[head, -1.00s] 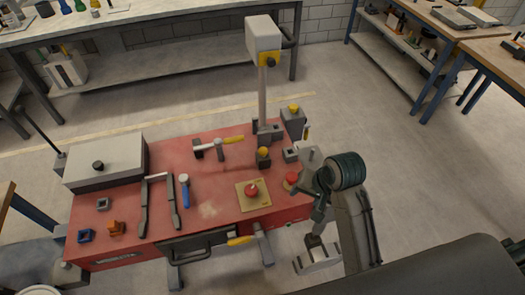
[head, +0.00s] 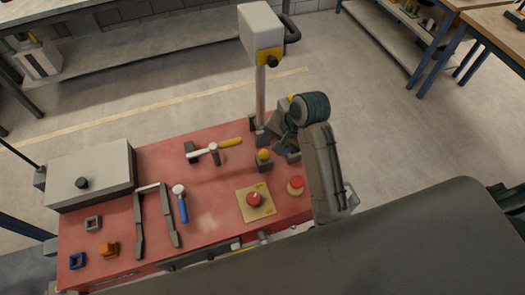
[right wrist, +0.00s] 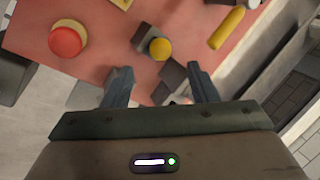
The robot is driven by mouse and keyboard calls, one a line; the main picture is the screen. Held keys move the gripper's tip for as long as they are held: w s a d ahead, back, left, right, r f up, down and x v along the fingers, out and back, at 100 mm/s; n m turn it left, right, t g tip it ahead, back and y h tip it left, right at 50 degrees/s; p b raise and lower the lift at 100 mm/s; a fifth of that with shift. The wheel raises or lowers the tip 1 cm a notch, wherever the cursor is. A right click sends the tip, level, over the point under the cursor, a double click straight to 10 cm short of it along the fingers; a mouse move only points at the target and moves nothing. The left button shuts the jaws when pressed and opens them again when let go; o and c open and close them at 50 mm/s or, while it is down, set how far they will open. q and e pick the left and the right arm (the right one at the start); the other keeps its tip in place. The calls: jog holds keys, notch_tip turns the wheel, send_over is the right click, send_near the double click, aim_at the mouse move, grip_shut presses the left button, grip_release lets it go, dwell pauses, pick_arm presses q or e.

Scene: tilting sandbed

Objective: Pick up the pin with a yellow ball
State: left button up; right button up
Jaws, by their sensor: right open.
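The pin with a yellow ball (head: 263,154) stands in a dark block on the red table, right of the middle. Its yellow ball (right wrist: 160,48) also shows in the right wrist view, ahead of and between the fingertips. My right gripper (right wrist: 160,82) is open and empty, with its two fingers apart and short of the ball. In the head view the right arm reaches in from the right, and its wrist is beside and behind the pin; the fingertips are hard to make out there. My left gripper is out of view.
The red table (head: 215,180) holds a red button on a yellow plate (head: 246,212), another red button (head: 295,183), a yellow-handled tool (head: 229,143) and a blue-handled tool (head: 182,205). A post (head: 261,95) with a grey box stands behind the pin.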

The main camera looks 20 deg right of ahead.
aim_at(265, 153)
jog(key=p+x, duration=0.2)
jog(key=x, duration=0.3)
jog(key=shift+w+a+f+p, duration=0.15)
jog(key=shift+a+f+p, duration=0.05)
jog(key=shift+f+p, duration=0.15)
jog(key=shift+w+a+f, duration=0.1)
jog(key=shift+a+f, duration=0.1)
jog(key=shift+f, duration=0.45)
jog(key=c, duration=1.1)
